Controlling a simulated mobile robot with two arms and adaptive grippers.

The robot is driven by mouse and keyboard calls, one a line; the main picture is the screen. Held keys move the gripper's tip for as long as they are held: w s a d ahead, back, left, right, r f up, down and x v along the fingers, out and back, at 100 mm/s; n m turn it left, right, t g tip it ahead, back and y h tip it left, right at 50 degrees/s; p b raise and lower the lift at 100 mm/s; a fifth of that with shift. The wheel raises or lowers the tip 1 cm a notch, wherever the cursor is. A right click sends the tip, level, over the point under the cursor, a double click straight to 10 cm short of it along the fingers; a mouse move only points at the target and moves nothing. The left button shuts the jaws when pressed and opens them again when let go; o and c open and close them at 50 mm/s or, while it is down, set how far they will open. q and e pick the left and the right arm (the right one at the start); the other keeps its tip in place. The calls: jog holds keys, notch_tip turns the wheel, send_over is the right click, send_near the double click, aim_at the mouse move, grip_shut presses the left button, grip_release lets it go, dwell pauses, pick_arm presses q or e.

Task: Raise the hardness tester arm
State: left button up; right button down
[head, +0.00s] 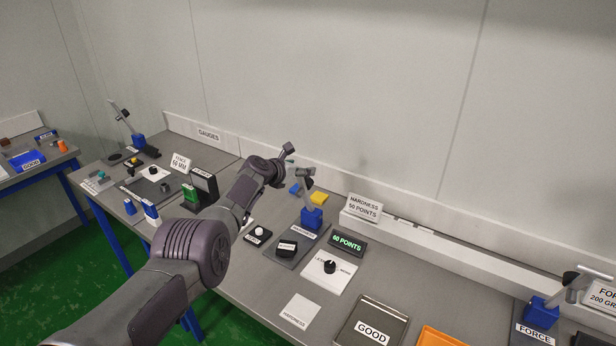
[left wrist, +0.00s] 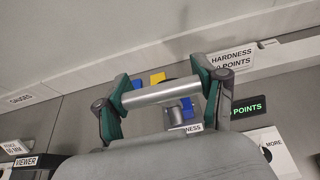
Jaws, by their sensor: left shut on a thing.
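The hardness tester has a blue post (head: 312,219) on a grey base, with a black block (head: 286,248) on that base. Its grey arm (head: 307,184) rises steeply from the post toward my left gripper (head: 287,158). In the left wrist view, my left gripper (left wrist: 165,92) has its teal-padded fingers shut on a silver bar (left wrist: 160,93), held crosswise between them. The bar appears to be the tester arm's handle. In the head view my gripper partly hides the arm's upper end. My right gripper is not in view.
A green "60 POINTS" display (head: 347,243) and a white panel with a black knob (head: 329,267) stand right of the tester. A "HARDNESS 50 POINTS" sign (head: 363,207) is behind. A GOOD tray (head: 346,334) and orange tray (head: 440,337) lie in front.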

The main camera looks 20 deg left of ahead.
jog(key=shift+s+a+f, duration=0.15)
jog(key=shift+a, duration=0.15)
pick_arm(q)
jog(key=o, duration=1.4)
jog(key=shift+r, duration=0.1)
jog(key=shift+o, duration=1.5)
jog(key=shift+s, duration=0.1)
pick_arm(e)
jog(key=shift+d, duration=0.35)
